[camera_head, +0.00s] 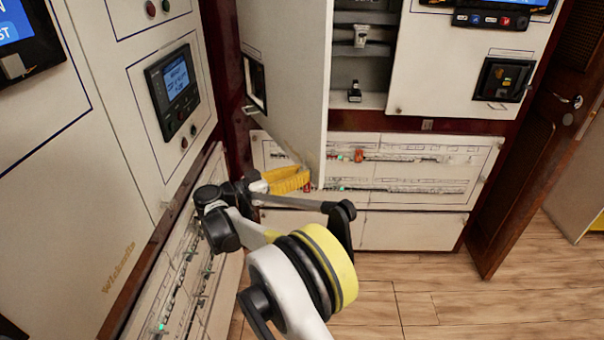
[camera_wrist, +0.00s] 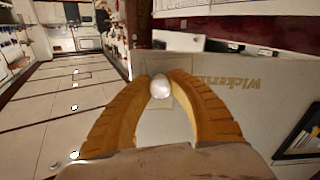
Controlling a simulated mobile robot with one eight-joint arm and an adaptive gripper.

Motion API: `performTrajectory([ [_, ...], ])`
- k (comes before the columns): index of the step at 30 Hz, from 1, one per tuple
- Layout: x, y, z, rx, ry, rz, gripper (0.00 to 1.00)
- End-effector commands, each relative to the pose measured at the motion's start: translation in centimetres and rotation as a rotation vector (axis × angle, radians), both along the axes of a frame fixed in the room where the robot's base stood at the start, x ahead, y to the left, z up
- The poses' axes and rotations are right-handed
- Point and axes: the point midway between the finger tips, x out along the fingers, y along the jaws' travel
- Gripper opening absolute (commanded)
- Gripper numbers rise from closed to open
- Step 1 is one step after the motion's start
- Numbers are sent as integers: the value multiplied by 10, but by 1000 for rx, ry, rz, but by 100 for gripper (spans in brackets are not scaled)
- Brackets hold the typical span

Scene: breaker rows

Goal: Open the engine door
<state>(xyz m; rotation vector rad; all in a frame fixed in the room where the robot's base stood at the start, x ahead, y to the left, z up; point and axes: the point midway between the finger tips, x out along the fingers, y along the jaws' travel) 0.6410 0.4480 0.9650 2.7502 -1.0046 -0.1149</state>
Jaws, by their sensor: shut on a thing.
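A white cabinet door (camera_head: 290,90) stands swung open in the middle of the head view, with shelves showing to its right. My gripper (camera_head: 290,181) has yellow fingers and is at the door's lower part, close to its bottom edge. In the wrist view my gripper (camera_wrist: 160,80) has its two ribbed fingers shut around a round whitish knob (camera_wrist: 160,88). The knob is in front of a pale panel (camera_wrist: 215,75) that bears upside-down lettering. The knob is hidden in the head view.
A white wall with a screen unit (camera_head: 173,88) is close on the left. Breaker rows (camera_head: 400,165) run along the low panel behind my gripper. A brown wooden door (camera_head: 535,140) is at the right. The wooden floor (camera_head: 450,300) at the lower right is clear.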

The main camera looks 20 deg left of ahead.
Motion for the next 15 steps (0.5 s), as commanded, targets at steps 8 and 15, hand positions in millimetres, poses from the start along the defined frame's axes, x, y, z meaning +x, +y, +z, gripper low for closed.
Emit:
performTrajectory([
  [8, 0, 1, 1, -2, -2, 3, 46],
  [15, 0, 0, 3, -1, -1, 1, 46],
])
